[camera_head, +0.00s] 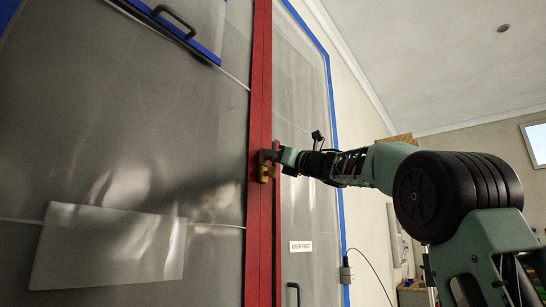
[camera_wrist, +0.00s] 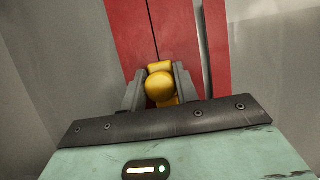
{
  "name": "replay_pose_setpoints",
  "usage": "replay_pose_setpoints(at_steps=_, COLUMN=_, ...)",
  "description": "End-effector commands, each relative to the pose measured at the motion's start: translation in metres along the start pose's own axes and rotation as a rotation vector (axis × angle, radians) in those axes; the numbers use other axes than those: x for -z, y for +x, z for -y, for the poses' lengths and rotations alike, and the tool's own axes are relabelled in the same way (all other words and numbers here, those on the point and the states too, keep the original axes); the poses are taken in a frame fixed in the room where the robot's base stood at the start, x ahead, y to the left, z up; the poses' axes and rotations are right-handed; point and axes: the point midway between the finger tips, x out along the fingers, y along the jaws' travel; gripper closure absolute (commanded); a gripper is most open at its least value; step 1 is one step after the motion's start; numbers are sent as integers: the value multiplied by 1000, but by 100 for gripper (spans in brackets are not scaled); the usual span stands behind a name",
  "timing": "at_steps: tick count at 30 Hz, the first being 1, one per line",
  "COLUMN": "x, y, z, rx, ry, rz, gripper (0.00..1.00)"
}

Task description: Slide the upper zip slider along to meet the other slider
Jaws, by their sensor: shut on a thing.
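A yellow zip slider (camera_wrist: 160,87) sits on the red zip strip (camera_wrist: 126,40) between the two grey fingers of my gripper (camera_wrist: 159,90), which is shut on it. In the head view my gripper (camera_head: 272,156) reaches in from the right and meets the strip (camera_head: 260,80), with the yellow slider (camera_head: 266,171) just below the fingertips. The strip runs nearly upright through the grey plastic sheet. A dark seam line shows above the slider in the wrist view. I see only one slider clearly; I cannot make out a second one.
Translucent sheeting (camera_head: 120,130) spreads on both sides, edged with blue tape (camera_head: 335,130). A blue-framed panel with a dark handle (camera_head: 175,21) is at upper left. A small sign (camera_head: 301,246) and another dark handle (camera_head: 293,294) are at lower right of the strip.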

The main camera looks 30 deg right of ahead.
Motion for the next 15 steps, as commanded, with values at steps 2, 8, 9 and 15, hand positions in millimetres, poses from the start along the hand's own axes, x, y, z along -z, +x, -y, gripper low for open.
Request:
replay_pose_setpoints(at_steps=2, x=2, y=-1, z=0, rx=0, ry=0, rz=-1, gripper=100)
replay_pose_setpoints(at_steps=8, x=2, y=-1, z=0, rx=0, ry=0, rz=-1, gripper=100)
replay_pose_setpoints(at_steps=9, x=2, y=0, z=0, rx=0, ry=0, rz=-1, gripper=100)
replay_pose_setpoints(at_steps=15, x=2, y=-1, z=0, rx=0, ry=0, rz=0, gripper=50)
